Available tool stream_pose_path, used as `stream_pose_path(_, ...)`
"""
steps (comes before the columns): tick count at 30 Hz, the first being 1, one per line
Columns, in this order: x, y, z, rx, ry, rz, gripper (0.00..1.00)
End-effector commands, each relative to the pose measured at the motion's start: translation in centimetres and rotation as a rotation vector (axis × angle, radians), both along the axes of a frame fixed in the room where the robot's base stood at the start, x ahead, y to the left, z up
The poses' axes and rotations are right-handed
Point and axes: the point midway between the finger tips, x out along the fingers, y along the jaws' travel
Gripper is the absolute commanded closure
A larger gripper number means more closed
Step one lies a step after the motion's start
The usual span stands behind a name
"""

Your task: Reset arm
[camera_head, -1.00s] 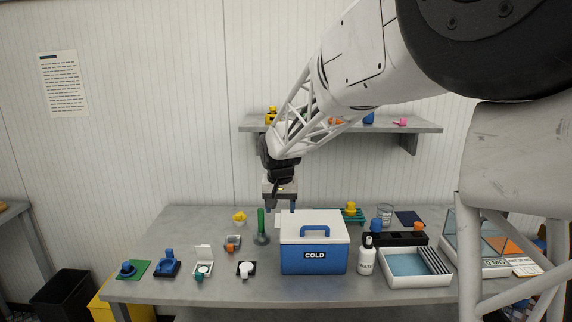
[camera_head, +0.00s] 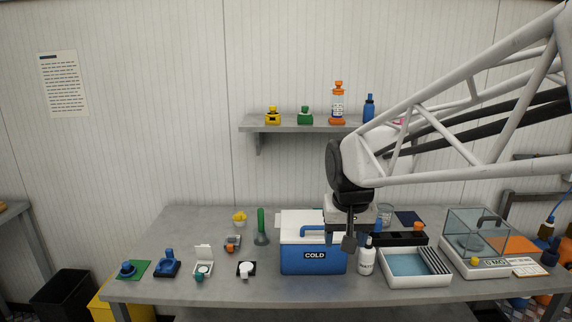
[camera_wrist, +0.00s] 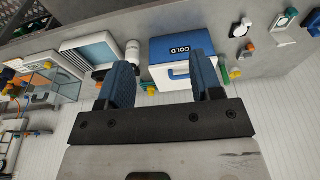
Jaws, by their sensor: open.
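My gripper (camera_head: 348,240) hangs above the bench, over the right part of the blue and white COLD box, and partly hides it in the head view. In the wrist view my gripper (camera_wrist: 160,85) shows two blue fingers spread apart with nothing between them. The COLD box (camera_head: 312,262) stands closed on the bench with its lid on; it also shows in the wrist view (camera_wrist: 170,48), beyond the fingers.
On the bench (camera_head: 200,290) stand a white bottle (camera_head: 366,258), a blue-lined tray (camera_head: 405,266) and a glass-walled balance (camera_head: 475,245). A shelf (camera_head: 285,127) behind holds several coloured items. Small items stand at the left; the bench's front left strip is clear.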

Motion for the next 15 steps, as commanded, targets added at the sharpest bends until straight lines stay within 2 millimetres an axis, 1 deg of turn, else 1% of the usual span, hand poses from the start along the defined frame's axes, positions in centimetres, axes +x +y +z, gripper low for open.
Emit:
stream_pose_path(1, -1.3, -0.6, 0.0, 0.000, -0.004, -0.002, 0.40)
stream_pose_path(3, -3.0, -1.3, -0.1, -0.001, -0.006, -0.002, 0.40)
stream_pose_path(9, -7.7, -3.0, -0.6, -0.003, -0.014, -0.004, 0.40)
stream_pose_path(15, -12.4, -4.4, -1.6, -0.004, -0.021, -0.005, 0.40)
